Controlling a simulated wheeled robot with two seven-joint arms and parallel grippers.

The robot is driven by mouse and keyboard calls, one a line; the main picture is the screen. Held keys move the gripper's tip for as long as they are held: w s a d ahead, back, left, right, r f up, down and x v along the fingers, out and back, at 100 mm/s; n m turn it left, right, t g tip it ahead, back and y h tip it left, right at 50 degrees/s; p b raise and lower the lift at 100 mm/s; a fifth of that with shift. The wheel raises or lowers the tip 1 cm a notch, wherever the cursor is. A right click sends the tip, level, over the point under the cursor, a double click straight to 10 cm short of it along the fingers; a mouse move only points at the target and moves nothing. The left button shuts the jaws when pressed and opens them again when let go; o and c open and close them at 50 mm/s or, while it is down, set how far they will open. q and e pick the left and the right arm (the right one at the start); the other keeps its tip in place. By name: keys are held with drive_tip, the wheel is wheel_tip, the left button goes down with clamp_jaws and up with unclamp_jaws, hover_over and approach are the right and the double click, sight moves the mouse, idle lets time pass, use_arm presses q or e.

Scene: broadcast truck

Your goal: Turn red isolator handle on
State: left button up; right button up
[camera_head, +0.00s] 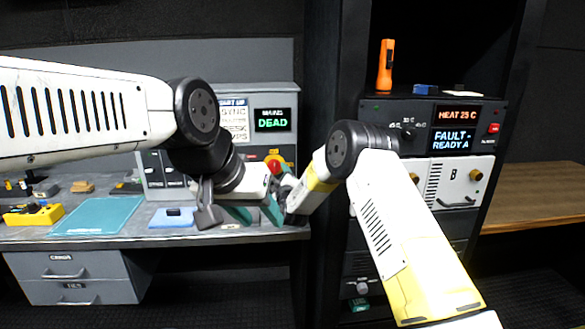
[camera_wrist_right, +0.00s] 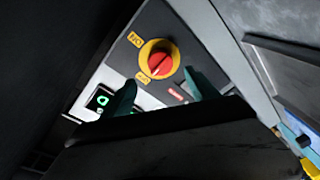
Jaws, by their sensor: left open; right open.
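The red isolator handle (camera_head: 274,167) is a round red knob on a yellow plate on the grey mains panel, below a screen reading MAINS DEAD (camera_head: 272,120). In the right wrist view the red handle (camera_wrist_right: 160,63) shows whole, with a slanted pale mark and two yellow labels (camera_wrist_right: 135,39) too small to read surely. My right gripper (camera_head: 279,184) is close below the handle in the head view. Its teal fingers (camera_wrist_right: 163,90) are open and empty, apart from the handle in the picture. My left gripper (camera_head: 255,212) is open and empty, low over the bench front, overlapping the right one.
The bench holds a teal mat (camera_head: 97,216), a blue item (camera_head: 174,217) and a yellow box (camera_head: 34,215). A rack at right shows FAULT - READY A (camera_head: 454,139) and carries an orange torch (camera_head: 386,65). My two arms crowd the space before the panel.

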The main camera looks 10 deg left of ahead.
sight(274, 168)
drive_tip(key=shift+x, duration=3.95)
drive_tip(key=c, duration=1.4)
drive_tip(key=shift+o, duration=0.2)
